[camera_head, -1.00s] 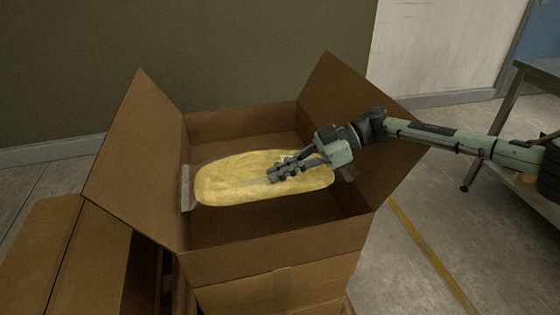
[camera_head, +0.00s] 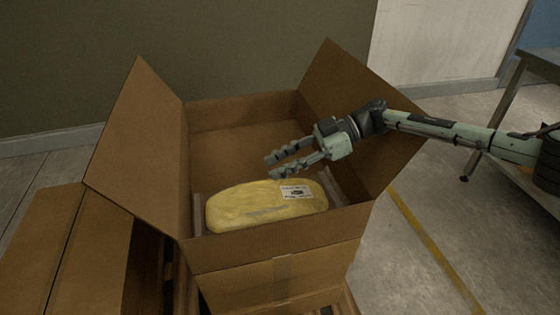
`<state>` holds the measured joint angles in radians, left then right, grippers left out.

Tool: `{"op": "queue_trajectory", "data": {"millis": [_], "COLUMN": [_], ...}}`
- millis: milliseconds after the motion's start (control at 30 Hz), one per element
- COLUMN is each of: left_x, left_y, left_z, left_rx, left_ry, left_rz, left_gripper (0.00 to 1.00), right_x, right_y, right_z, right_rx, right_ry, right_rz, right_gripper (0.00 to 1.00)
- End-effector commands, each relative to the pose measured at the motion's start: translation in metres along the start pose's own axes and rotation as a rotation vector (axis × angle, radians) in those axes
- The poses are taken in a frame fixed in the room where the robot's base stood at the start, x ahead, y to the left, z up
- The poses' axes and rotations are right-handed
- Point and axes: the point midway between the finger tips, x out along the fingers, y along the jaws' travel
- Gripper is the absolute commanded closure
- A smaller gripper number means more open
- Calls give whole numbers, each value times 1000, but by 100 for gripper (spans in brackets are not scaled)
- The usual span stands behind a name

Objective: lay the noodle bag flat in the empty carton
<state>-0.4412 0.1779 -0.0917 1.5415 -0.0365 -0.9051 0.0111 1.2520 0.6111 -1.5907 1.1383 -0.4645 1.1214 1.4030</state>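The noodle bag (camera_head: 262,207) is a yellow pillow-shaped pack with clear end seals and a white label. It lies inside the open carton (camera_head: 270,280), towards the near side, and looks flat. The carton's floor under the bag is hidden. My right gripper (camera_head: 274,168) comes in from the right, over the carton and just above and behind the bag. Its two fingers are spread apart with nothing between them. My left gripper is not in view.
The carton's flaps stand out left (camera_head: 138,150) and right (camera_head: 352,125). Another brown carton (camera_head: 50,240) sits at the lower left. A metal table (camera_head: 535,66) stands at the right. The carton's far half is empty.

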Motion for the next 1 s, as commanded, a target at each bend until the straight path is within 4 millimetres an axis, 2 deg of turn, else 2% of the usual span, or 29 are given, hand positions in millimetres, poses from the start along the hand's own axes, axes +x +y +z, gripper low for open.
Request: {"op": "queue_trajectory", "data": {"millis": [167,400,600,767,1000], "left_x": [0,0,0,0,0], "left_y": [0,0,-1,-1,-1], "left_z": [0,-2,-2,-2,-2], "left_rx": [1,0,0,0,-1], "left_ry": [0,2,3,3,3], "left_rz": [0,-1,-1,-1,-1], "left_gripper": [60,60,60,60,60], "right_x": [-6,-24,-35,-39,-39], "right_y": [1,2,3,3,3], "right_z": [-12,-56,-84,-94,-95], "right_rx": [-3,-6,-4,-4,-3], "right_ry": [2,3,4,4,4], "right_rz": [1,3,2,1,1], "right_gripper": [71,71,71,71,71]}}
